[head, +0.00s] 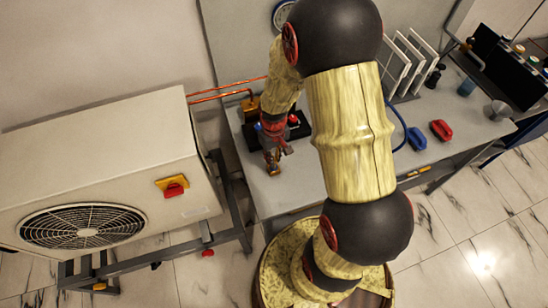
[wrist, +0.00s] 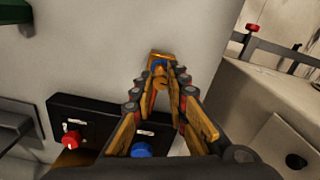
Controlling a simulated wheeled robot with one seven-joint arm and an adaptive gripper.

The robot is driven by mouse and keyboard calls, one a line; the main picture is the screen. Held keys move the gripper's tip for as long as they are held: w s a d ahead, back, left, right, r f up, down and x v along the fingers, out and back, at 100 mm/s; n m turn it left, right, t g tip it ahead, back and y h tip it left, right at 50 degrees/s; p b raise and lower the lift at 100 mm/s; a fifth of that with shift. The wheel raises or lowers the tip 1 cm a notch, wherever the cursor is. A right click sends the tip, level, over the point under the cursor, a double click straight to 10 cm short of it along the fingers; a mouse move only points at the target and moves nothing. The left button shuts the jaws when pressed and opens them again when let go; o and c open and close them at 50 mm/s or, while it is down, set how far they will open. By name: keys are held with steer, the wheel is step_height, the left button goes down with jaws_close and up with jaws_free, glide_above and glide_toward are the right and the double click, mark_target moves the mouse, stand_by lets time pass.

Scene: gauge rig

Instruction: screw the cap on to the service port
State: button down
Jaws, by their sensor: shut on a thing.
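My gripper (head: 274,168) is over the grey bench, fingers pointing down, left of my arm's thick links. In the wrist view my gripper's fingers (wrist: 160,75) converge to a narrow gap and are shut on a small blue piece (wrist: 159,64), which I take to be the cap. Most of it is hidden by the fingertips. I cannot make out the service port for certain. A black block with a red knob (wrist: 71,139) and a blue knob (wrist: 142,149) lies beside the fingers, apart from the tips.
A large outdoor unit (head: 110,165) with a fan grille stands at left. Copper pipes (head: 225,91) run from it to a brass block (head: 252,106).

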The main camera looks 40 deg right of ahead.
steer(key=shift+f, duration=0.25)
steer(key=shift+f+b, duration=0.35)
steer(key=shift+f+b, duration=0.4)
steer(key=shift+f, duration=0.25)
stand_by(0.7)
stand_by(0.3)
steer(key=m, duration=0.5)
steer(key=m, duration=0.5)
steer(key=shift+p, duration=0.4)
